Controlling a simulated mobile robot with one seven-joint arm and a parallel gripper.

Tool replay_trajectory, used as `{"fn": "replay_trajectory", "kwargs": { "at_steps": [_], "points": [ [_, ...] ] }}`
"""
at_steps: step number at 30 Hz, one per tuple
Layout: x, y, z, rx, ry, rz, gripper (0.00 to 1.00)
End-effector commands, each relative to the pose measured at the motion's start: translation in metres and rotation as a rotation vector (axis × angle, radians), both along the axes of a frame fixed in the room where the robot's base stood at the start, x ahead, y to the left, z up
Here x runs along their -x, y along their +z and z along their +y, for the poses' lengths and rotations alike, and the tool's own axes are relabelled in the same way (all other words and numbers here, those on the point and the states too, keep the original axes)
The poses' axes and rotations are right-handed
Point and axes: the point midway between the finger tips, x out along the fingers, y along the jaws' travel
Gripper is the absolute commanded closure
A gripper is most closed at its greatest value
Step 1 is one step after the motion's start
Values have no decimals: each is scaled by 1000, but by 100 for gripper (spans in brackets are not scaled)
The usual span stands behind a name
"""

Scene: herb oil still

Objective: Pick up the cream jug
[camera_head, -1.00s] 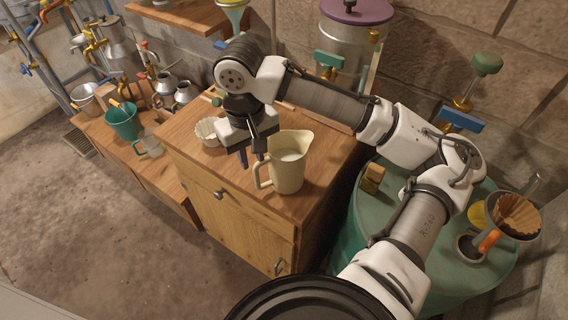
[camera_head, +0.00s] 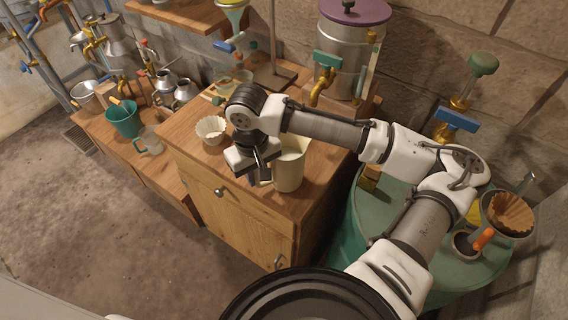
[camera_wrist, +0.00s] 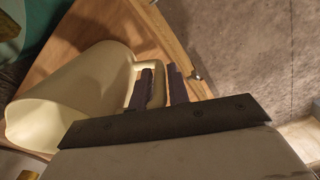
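The cream jug (camera_head: 290,172) stands upright on the wooden cabinet top, near its front edge. My gripper (camera_head: 262,178) points down at the jug's left side, where the handle is, and partly hides the jug. In the wrist view the jug (camera_wrist: 72,95) lies at the left with its wide mouth toward the lower left. Its handle (camera_wrist: 158,84) shows between the two dark fingers of my gripper (camera_wrist: 160,86). The fingers are apart, one on each side of the handle, and do not look closed on it.
A white fluted cup (camera_head: 211,130) stands left of my gripper on the cabinet top (camera_head: 185,135). A metal urn (camera_head: 345,50) with a purple lid stands behind. A green drum (camera_head: 365,215) is at the right. A teal pot (camera_head: 124,120) and a glass mug (camera_head: 150,141) stand on the lower bench.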

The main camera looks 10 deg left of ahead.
Motion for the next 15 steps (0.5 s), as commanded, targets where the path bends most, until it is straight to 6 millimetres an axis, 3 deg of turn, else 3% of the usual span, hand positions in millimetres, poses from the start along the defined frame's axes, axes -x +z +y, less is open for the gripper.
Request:
{"fn": "replay_trajectory", "kwargs": {
  "at_steps": [4, 15],
  "points": [
    [0, 0, 0, 0, 0, 0, 100],
    [0, 1, 0, 0, 0, -1, 100]
  ]
}}
